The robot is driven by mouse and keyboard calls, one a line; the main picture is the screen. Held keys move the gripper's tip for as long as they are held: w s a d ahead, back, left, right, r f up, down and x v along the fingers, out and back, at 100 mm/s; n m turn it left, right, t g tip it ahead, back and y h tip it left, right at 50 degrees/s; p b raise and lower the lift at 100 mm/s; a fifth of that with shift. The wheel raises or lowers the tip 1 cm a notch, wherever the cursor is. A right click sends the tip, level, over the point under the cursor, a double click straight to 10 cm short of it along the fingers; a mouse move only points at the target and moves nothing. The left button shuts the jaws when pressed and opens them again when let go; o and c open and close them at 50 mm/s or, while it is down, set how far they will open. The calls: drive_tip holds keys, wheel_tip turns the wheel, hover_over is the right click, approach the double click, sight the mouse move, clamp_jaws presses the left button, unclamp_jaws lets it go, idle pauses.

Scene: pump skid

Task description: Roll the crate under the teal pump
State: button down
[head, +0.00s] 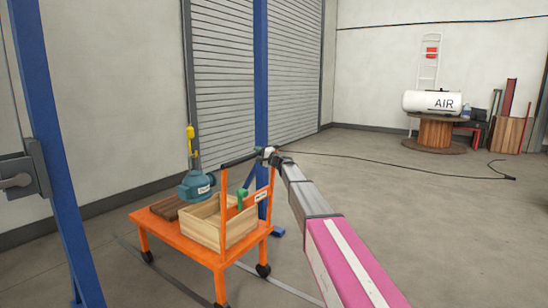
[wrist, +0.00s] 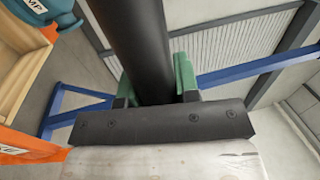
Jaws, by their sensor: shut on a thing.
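The wooden crate (head: 190,236) is open-topped and sits on an orange cart (head: 180,246) with black castors. The teal pump (head: 194,187) hangs from a yellow hoist (head: 191,140). In the head view it shows just behind the crate's back-left rim; whether it overlaps the crate from above I cannot tell. My gripper (head: 268,155) is at the right end of the cart's black push handle (head: 240,158). In the wrist view my gripper (wrist: 155,88) is shut around the black bar, green pads on both sides. Parts of the crate (wrist: 32,75) and pump (wrist: 65,8) show at upper left.
A brown wooden block (head: 166,207) lies on the cart beside the crate. Blue posts (head: 261,60) stand behind the cart and at left (head: 55,150). A green-handled item (head: 242,197) shows at the crate. Open floor (head: 420,215) lies to the right, with a black cable across it.

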drive_tip(key=f+x, duration=0.1)
drive_tip(key=x, duration=0.8)
drive_tip(key=f+x, duration=0.2)
drive_tip(key=x, duration=0.7)
drive_tip(key=shift+w+a+f, duration=0.2)
drive_tip(key=shift+w+a, duration=0.25)
drive_tip(key=shift+a, duration=0.05)
drive_tip(key=c, duration=0.8)
unclamp_jaws()
drive_tip(key=shift+c, duration=0.2)
drive_tip(key=v, duration=1.1)
